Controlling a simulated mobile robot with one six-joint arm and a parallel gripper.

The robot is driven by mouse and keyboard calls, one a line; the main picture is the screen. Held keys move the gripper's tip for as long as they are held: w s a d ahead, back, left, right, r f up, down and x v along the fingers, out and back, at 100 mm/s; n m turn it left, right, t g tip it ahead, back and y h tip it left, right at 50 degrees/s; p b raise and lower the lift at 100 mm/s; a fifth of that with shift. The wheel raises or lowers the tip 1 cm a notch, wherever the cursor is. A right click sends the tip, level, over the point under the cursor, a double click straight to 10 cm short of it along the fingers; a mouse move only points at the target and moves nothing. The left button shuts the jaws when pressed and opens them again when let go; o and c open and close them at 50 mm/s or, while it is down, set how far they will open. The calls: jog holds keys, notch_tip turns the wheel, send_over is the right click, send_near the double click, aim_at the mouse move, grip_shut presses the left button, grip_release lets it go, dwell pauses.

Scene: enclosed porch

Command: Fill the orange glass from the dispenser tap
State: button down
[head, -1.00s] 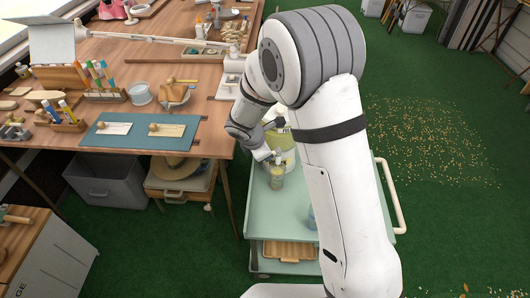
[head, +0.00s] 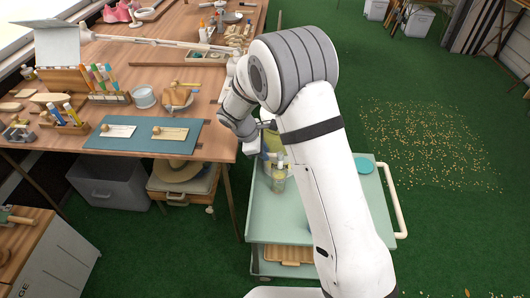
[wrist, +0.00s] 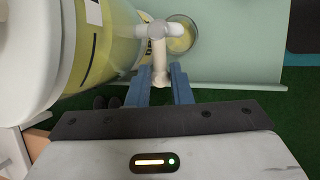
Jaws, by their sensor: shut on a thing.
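The dispenser, a large clear jar with yellow-green liquid, fills the left of the wrist view (wrist: 100,45). In the head view it shows partly behind my arm (head: 274,143). Its white tap (wrist: 155,30) points out over the glass. My gripper (wrist: 160,88) has its blue fingers shut on the tap's pale lever (wrist: 160,72). The glass (wrist: 182,36) stands upright below the tap on the cart, also seen in the head view (head: 278,181). It looks yellowish, not clearly orange; the liquid level cannot be read. The gripper is mostly hidden in the head view.
The pale green cart (head: 285,228) has a white side handle (head: 392,200). A teal disc (head: 363,165) lies at its back right. A wooden workbench (head: 215,150) with tools stands close on the left. Green floor is open to the right.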

jog(key=shift+w+m, duration=0.2)
jog(key=shift+m, duration=0.2)
jog(key=c, duration=1.4)
grip_release()
jog(key=v, duration=0.7)
jog(key=shift+a+r, duration=0.25)
jog(key=shift+r, duration=0.1)
